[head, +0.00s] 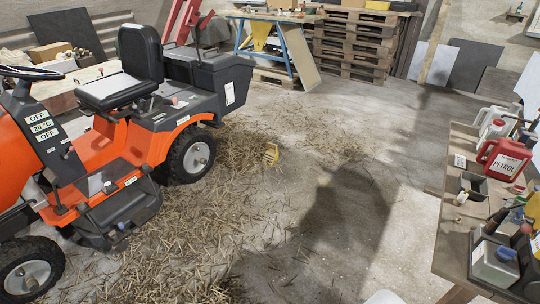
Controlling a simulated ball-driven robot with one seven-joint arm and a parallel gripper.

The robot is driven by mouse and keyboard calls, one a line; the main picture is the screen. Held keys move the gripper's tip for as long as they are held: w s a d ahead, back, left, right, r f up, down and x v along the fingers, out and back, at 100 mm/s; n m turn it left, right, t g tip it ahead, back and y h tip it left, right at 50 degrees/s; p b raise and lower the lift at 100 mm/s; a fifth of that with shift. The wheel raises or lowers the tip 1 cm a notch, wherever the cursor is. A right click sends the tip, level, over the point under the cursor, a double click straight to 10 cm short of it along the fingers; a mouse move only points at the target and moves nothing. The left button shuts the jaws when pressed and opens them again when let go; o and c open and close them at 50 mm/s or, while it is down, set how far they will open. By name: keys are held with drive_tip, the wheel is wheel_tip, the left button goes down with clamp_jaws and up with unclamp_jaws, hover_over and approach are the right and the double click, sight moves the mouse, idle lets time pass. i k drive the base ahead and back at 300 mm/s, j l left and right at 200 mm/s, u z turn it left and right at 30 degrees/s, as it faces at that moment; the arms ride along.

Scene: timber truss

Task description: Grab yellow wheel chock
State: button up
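The yellow wheel chock (271,153) is a small yellow piece on the straw-strewn floor, a little to the right of the rear wheel (193,156) of the orange ride-on mower (133,150). There is a gap of bare straw between the chock and the tire. Its fine shape is too small to tell. My gripper is not in view.
A workbench (458,206) with a red petrol can (503,159), bottles and tools runs along the right edge. Pallets (352,45) are stacked at the back beside a blue-legged table (276,17). The concrete floor (345,190) in the middle is open, with straw and shadow.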

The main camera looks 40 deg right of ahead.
sight(272, 154)
drive_tip(key=i+j, duration=1.1)
drive_tip(key=i+l+z, duration=0.1)
drive_tip(key=i+z, duration=0.35)
drive_tip(key=i+j+z, duration=0.1)
drive_tip(key=i+z, duration=0.4)
drive_tip(key=i+j+z, duration=0.25)
drive_tip(key=i+z, duration=0.2)
drive_tip(key=i+l+z, duration=0.25)
drive_tip(key=i+z, duration=0.2)
drive_tip(key=i, duration=0.5)
drive_tip(key=i+j+z, duration=0.1)
drive_tip(key=i+z, duration=0.35)
drive_tip(key=i, duration=0.45)
drive_tip(key=i+u, duration=0.45)
drive_tip(key=i+l+u, duration=0.25)
drive_tip(key=i+u, duration=0.2)
drive_tip(key=i, duration=0.15)
drive_tip(key=i+l+u, duration=0.9)
